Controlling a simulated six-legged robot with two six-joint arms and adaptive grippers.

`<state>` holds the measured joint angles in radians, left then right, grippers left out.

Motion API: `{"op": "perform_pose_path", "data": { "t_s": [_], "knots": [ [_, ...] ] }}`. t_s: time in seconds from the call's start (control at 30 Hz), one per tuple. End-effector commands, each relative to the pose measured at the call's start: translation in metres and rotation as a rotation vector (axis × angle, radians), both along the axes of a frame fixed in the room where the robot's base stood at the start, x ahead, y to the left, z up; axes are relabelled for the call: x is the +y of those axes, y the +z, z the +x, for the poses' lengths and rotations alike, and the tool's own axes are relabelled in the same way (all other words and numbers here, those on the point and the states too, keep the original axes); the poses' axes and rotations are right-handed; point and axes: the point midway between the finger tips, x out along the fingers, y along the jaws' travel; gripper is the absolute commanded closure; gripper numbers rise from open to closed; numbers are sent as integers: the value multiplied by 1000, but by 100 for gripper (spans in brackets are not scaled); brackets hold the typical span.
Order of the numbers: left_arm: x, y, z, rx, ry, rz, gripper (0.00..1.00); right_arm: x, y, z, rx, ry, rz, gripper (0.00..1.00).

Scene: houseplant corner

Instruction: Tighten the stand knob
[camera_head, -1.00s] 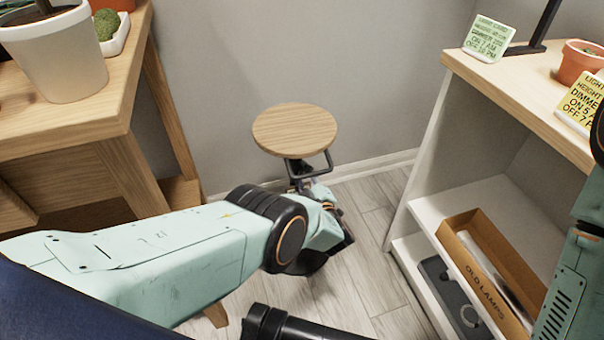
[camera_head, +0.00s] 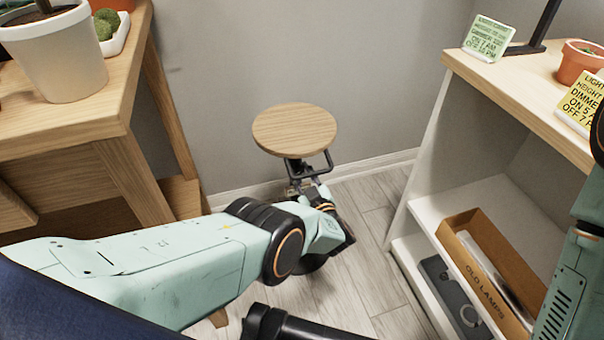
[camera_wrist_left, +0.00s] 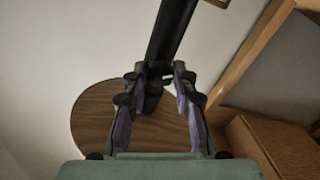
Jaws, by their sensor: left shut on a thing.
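The plant stand has a round wooden top (camera_head: 295,130) and a dark frame under it, standing by the wall. My left gripper (camera_head: 304,188) is just below the top, at the stand's post; my own wrist partly hides it. In the left wrist view, the two fingers of my left gripper (camera_wrist_left: 155,80) are closed in on the small dark knob (camera_wrist_left: 152,97) at the black post (camera_wrist_left: 174,30). A round wooden plate of the stand (camera_wrist_left: 92,115) shows behind the fingers. The stand's lower part is hidden in the head view. My right gripper is out of view.
A wooden table (camera_head: 75,125) with a white pot (camera_head: 60,58) stands at left. A white shelf unit (camera_head: 425,200) at right holds cards, a terracotta pot (camera_head: 580,62) and an OLD LAMPS box (camera_head: 490,270). Bare floor (camera_head: 365,240) lies between them.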

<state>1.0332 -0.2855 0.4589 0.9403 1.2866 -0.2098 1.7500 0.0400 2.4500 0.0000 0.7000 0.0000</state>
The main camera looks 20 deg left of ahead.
Motion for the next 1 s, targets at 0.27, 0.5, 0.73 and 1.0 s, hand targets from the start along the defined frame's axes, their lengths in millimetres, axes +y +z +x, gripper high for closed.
{"op": "perform_pose_path", "data": {
  "t_s": [0.27,0.5,0.73,1.0],
  "knots": [
    [0,-1,-1,4,0,1,72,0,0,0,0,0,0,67],
    [0,-1,-1,1,0,0,51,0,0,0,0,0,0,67],
    [0,0,0,0,0,0,49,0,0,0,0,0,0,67],
    [0,0,0,-1,0,-2,49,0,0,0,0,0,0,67]
  ]
}}
